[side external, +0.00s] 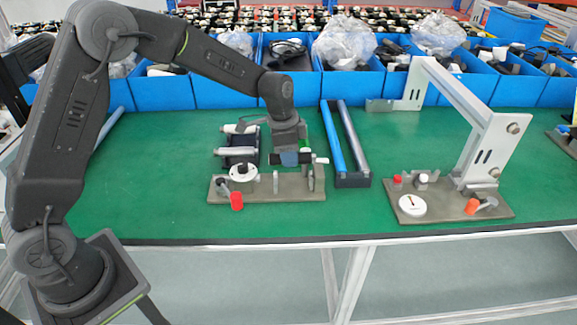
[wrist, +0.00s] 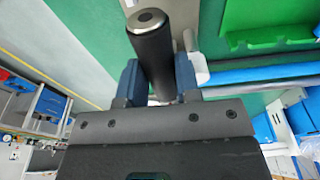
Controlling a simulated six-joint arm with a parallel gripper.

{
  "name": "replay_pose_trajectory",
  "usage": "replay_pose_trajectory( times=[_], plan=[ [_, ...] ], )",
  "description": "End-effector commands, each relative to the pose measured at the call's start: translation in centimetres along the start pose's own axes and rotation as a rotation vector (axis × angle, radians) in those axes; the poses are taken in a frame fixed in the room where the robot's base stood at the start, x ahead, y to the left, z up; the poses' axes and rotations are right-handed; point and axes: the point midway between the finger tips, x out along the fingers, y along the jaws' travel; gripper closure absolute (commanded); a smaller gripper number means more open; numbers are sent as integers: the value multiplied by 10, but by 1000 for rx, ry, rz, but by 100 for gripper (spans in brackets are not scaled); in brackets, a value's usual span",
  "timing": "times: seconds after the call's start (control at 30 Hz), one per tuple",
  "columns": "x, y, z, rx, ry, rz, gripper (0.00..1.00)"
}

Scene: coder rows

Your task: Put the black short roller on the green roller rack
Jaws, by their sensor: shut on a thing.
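My gripper (side external: 290,158) is in the middle of the side view, low over the back edge of a grey fixture plate. In the wrist view its two blue fingers (wrist: 158,80) are shut on the black short roller (wrist: 152,48), one finger on each side. The roller is a black cylinder with a silver end cap facing the wrist camera. In the side view my gripper largely hides the roller. The green roller rack (wrist: 265,22) shows as a bright green notched piece at the top right of the wrist view. In the side view a small green part (side external: 304,143) shows behind my gripper.
A long rack (side external: 352,181) with blue and grey rollers is at right. A white-armed fixture (side external: 470,110) stands further right.

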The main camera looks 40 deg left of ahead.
Motion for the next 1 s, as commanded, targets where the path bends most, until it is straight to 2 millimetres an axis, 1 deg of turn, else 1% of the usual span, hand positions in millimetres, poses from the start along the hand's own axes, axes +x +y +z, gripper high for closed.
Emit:
replay_pose_trajectory(
  times=[0.03,0.27,0.37,0.57,0.7,0.8,0.87,0.9,1.0],
  plan=[
    [-12,-1,-3,0,6,-6,100],
    [-59,-1,-10,0,6,-6,100],
    [-55,-22,-11,-3,0,-14,100],
    [-55,-64,-14,1,-6,-41,100],
    [-55,-94,-13,3,-14,-61,100],
    [-54,-113,-11,2,-19,-73,100],
    [-54,-123,-9,2,-21,-81,100],
    [-44,-120,-8,4,-25,-74,100],
    [-28,-119,-6,5,-23,-76,100]
  ],
)
